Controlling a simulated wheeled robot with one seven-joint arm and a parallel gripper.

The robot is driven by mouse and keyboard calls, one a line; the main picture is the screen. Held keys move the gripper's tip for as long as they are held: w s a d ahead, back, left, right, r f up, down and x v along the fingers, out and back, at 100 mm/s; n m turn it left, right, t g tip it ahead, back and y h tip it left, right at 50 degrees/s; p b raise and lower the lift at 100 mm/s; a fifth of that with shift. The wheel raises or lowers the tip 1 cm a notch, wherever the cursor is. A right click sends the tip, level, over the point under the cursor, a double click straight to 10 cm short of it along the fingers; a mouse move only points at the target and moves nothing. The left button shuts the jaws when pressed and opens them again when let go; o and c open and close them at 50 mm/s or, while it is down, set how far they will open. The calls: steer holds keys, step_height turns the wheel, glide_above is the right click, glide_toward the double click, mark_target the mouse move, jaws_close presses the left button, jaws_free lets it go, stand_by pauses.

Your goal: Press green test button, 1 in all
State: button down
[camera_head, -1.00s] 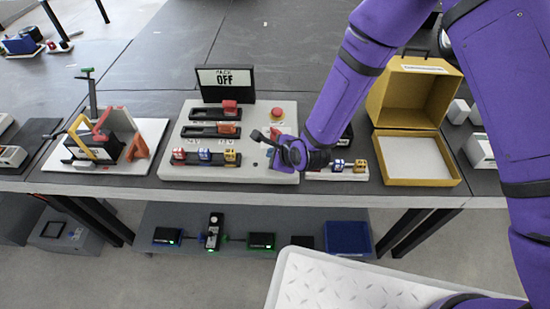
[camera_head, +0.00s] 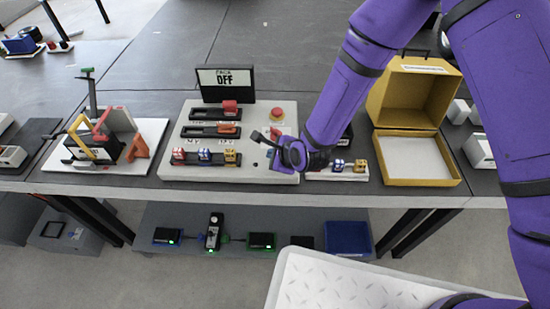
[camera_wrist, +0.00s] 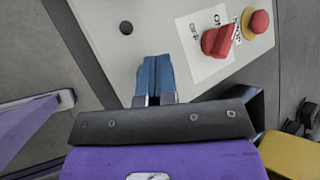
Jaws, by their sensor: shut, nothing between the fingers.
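The white control panel (camera_head: 255,178) stands on the grey table, with a display reading "PACK OFF" (camera_head: 225,79) behind it. No green button shows on the panel in either view; my gripper hides part of its right side. My gripper (camera_head: 270,153) is over the panel's lower right. In the wrist view its blue fingers (camera_wrist: 155,75) are shut together and empty, with their tips over the white surface. Whether they touch it, I cannot tell. A small dark round spot (camera_wrist: 126,28) lies up and left of the tips. A red rotary knob (camera_wrist: 218,40) lies to their upper right.
A red stop button on a yellow base (camera_wrist: 260,22) sits beyond the knob. An open yellow box (camera_head: 418,182) stands to the right, and a clamp fixture (camera_head: 95,145) to the left.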

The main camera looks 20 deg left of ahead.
steer(key=shift+r, duration=0.9)
steer(key=shift+r, duration=2.5)
